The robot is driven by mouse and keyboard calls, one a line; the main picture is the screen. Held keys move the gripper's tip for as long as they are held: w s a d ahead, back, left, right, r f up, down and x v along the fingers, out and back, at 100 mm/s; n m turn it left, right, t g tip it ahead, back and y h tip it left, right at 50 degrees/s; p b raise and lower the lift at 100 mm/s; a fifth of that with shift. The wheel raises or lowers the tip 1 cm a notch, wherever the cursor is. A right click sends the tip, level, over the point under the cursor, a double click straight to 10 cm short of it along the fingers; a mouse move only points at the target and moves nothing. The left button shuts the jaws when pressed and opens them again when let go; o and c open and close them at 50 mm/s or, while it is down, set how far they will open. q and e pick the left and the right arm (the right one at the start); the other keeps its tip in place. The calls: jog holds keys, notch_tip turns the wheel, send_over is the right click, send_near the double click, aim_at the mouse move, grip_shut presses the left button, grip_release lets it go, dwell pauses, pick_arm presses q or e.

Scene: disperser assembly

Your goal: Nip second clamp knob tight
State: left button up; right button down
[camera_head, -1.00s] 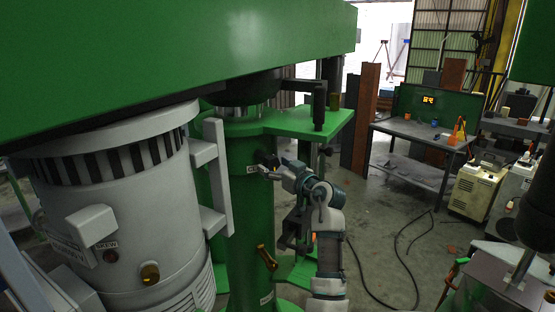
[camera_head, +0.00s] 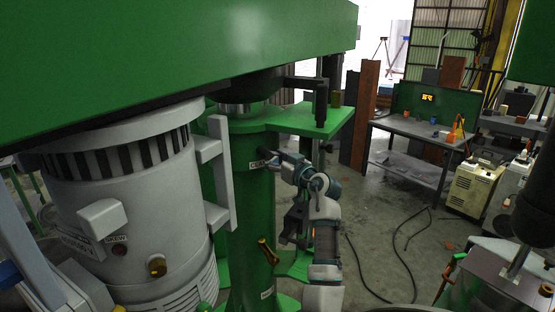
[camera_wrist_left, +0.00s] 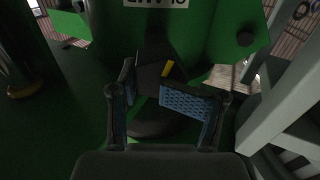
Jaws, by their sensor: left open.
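The green column (camera_head: 248,200) carries a dark clamp knob beside a small white label (camera_head: 257,164). In the left wrist view the dark knob (camera_wrist_left: 150,70) with a yellow mark lies at the fingertips, below an upside-down label (camera_wrist_left: 157,2). My left gripper (camera_head: 271,160) is at the knob in the head view. In the left wrist view its two blue-padded fingers (camera_wrist_left: 146,82) are apart, on either side of the knob's near end. I cannot tell whether they touch it. The knob is mostly hidden by the gripper in the head view. My right gripper is not in view.
A large grey motor (camera_head: 130,215) with a bracket (camera_head: 214,175) stands left of the column. A brass-coloured handle (camera_head: 267,250) sticks out lower on the column. A workbench (camera_head: 415,130) and cables (camera_head: 385,285) lie to the right.

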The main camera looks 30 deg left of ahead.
pick_arm(q)
jog(key=shift+w+a+f, duration=0.65)
jog(key=shift+a+f, duration=0.05)
jog(key=shift+f, duration=0.05)
grip_shut()
jog(key=shift+s+d+r, duration=0.1)
jog(key=shift+d+r, duration=0.05)
jog(key=shift+d, duration=0.2)
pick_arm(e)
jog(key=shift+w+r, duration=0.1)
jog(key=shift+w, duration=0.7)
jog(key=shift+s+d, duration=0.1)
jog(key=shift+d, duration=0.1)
